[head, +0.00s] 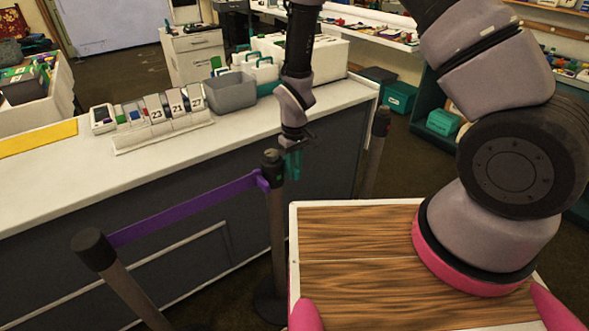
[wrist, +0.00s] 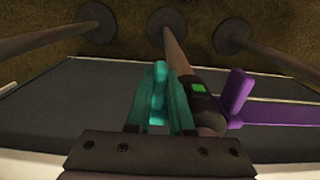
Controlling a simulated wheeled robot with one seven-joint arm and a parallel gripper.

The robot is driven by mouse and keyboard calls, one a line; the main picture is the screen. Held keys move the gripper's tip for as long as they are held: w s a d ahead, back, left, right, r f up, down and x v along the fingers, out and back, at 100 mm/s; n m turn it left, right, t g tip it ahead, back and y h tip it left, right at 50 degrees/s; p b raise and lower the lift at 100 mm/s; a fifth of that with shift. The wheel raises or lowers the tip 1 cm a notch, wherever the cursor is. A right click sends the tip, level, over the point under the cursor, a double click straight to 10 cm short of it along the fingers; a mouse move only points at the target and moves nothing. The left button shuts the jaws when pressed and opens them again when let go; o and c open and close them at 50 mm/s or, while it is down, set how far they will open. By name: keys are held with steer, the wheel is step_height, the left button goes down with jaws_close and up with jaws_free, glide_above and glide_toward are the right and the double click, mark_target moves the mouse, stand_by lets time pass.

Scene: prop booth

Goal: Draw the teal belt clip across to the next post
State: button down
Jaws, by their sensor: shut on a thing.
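My gripper (head: 293,158) hangs close beside the head of the middle post (head: 277,215), at its right in the head view. In the wrist view my gripper (wrist: 158,90) is shut on the teal belt clip (wrist: 158,98), which stands between two teal fingers. The clip is just left of the dark head of the middle post (wrist: 203,105), which bears a small green patch. I cannot tell whether clip and post touch. No teal strap shows. Another post (head: 374,150) stands further right in the head view; in the wrist view it shows at left (wrist: 45,42).
A purple belt (head: 190,207) runs from the near left post (head: 95,248) to the middle post, its purple clip (wrist: 235,92) at the post head. A long counter (head: 60,178) runs behind the posts.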

mark_target(382, 128)
steer(key=shift+w+d, duration=0.1)
steer(key=w+d, duration=0.7)
steer(key=d, duration=0.3)
steer(key=w+d, duration=0.7)
steer(key=d, duration=0.4)
steer(key=w+d, duration=0.7)
steer(key=d, duration=0.4)
steer(key=shift+w, duration=0.3)
steer(key=c, duration=0.8)
jaws_free()
steer(key=shift+r, duration=0.15)
step_height(382, 128, up, 11)
steer(key=shift+f, duration=0.2)
